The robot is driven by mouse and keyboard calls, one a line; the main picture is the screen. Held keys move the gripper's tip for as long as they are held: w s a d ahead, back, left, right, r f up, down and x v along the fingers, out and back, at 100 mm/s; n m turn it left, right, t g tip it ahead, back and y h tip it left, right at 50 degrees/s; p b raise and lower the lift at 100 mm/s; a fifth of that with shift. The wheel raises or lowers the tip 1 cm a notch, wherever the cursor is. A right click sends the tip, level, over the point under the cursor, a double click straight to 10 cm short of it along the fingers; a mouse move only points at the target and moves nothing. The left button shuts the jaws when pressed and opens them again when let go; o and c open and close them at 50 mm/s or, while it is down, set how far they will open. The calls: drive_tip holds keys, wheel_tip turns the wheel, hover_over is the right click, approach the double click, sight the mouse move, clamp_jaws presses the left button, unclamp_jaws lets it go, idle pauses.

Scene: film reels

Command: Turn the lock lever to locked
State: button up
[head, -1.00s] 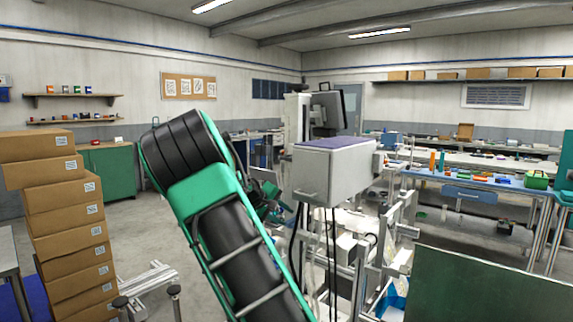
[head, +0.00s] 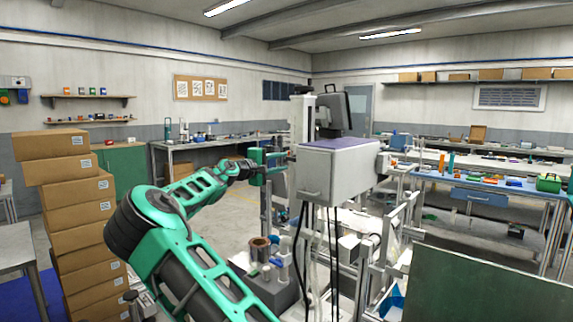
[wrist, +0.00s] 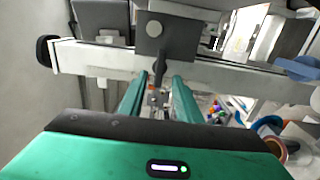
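In the wrist view, a small dark lever (wrist: 159,68) hangs below a grey plate (wrist: 154,46) with a round knob (wrist: 155,29); it looks like the lock lever. Its markings cannot be read. My green gripper (wrist: 157,90) has its two fingers apart, with the lever's lower end showing in line with the gap between the fingertips. No contact can be made out. In the head view, my gripper (head: 268,168) is at the left side of a grey box-shaped housing (head: 333,174). The lever cannot be made out there.
A pale horizontal bar (wrist: 225,74) runs behind the fingers. Dark cables (head: 318,245) hang below the housing. Spools (head: 260,250) stand on a grey block below my forearm. Stacked cartons (head: 80,215) are at left, a dark green panel (head: 485,285) at right.

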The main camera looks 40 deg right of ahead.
sight(291, 160)
drive_tip(key=shift+w+d, duration=0.15)
drive_tip(key=shift+d, duration=1.2)
drive_tip(key=shift+w+d, duration=0.1)
drive_tip(key=shift+d, duration=1.25)
drive_tip(key=shift+c, duration=0.3)
clamp_jaws()
drive_tip(key=shift+a+f, duration=0.1)
